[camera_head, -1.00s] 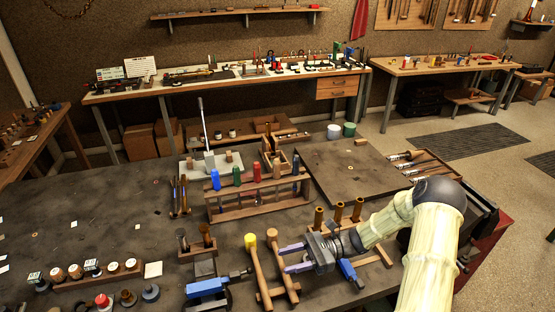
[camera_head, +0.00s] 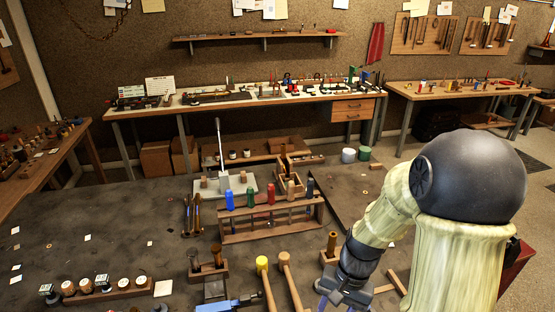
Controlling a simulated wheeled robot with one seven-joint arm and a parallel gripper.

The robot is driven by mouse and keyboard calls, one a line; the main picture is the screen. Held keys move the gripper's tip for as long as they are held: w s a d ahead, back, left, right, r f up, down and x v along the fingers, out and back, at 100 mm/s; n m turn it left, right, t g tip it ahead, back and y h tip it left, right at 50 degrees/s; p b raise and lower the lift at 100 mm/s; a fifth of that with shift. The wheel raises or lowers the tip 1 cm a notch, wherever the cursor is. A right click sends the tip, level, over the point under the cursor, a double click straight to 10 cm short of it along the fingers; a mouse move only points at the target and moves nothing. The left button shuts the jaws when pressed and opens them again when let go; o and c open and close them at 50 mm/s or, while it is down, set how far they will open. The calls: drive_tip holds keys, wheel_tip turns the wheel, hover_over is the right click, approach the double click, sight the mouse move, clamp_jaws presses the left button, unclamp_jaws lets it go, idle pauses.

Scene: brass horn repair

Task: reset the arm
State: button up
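My arm, with cream-coloured links and a large dark joint, fills the right of the head view. My gripper (camera_head: 342,300) is at the bottom edge, over the front of the dark workbench (camera_head: 110,215). Only the grey base of the gripper and a bit of purple finger show; the fingertips are cut off by the frame. Whether it is open or holds anything is hidden. Two mallets, one with a yellow head (camera_head: 262,263) and one with a wooden head (camera_head: 285,259), lie just left of the gripper.
A wooden rack (camera_head: 270,228) with several coloured-handled tools stands behind the gripper. A block (camera_head: 328,257) with a brass peg is close to my wrist. A row of jars (camera_head: 104,284) sits at the front left. The bench's left middle is mostly clear.

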wheel_tip(320, 180, up, 6)
drive_tip(key=s+d+n+t+h, duration=0.1)
drive_tip(key=d+n+t+h, duration=0.1)
drive_tip(key=n+t, duration=0.2)
drive_tip(key=shift+s+d+n+t+h, duration=0.2)
drive_tip(key=shift+n+t+h, duration=0.1)
drive_tip(key=shift+t, duration=0.1)
drive_tip(key=shift+w, duration=0.1)
